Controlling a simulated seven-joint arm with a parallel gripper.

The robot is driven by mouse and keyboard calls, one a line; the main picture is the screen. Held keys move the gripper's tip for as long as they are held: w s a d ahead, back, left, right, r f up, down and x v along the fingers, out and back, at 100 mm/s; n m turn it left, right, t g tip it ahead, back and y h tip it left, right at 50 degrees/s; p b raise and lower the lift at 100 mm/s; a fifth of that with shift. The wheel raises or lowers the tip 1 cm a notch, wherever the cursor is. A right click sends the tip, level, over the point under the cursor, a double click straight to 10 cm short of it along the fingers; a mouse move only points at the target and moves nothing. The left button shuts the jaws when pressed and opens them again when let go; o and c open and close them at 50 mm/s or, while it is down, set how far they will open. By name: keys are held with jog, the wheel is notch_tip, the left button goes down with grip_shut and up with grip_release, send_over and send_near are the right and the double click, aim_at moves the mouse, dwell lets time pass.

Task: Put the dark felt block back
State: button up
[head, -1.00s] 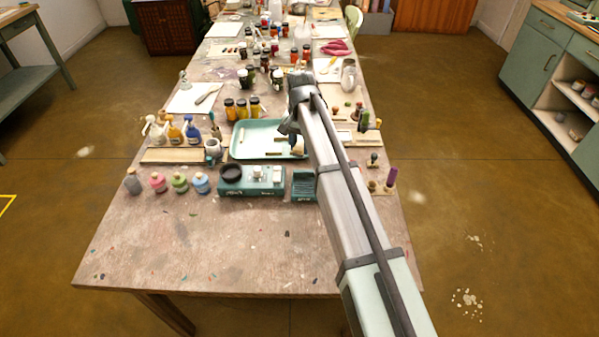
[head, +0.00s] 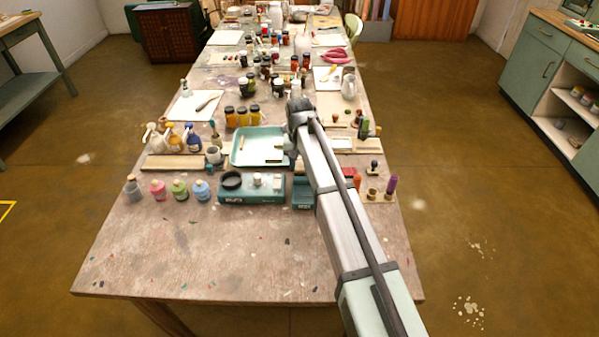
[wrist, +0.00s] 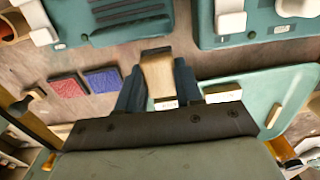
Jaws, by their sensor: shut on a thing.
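In the wrist view my gripper (wrist: 158,88) is shut on a small wooden block (wrist: 158,76) with a dark layer at its far end and a pale marked face towards the camera. It hangs over the table, just beside the teal tray (wrist: 285,85). Another small block (wrist: 222,92) lies at the tray's edge. In the head view the tray (head: 240,150) shows left of my arm, with a small block (head: 275,161) in it. My arm hides most of the gripper and the held block there.
A teal slotted holder (wrist: 125,28) and a teal scale (wrist: 255,32) stand close by; the scale (head: 240,196) also shows in the head view. Red (wrist: 68,87) and blue (wrist: 103,80) pads lie beside the gripper. Yellow jars (head: 242,116) stand behind the tray. The table's front is clear.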

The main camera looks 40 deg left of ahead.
aim_at(299, 172)
jog(key=shift+f, duration=1.8)
jog(key=o, duration=1)
jog(key=shift+f, duration=0.1)
notch_tip(299, 172, up, 12)
jog(key=shift+r, duration=0.15)
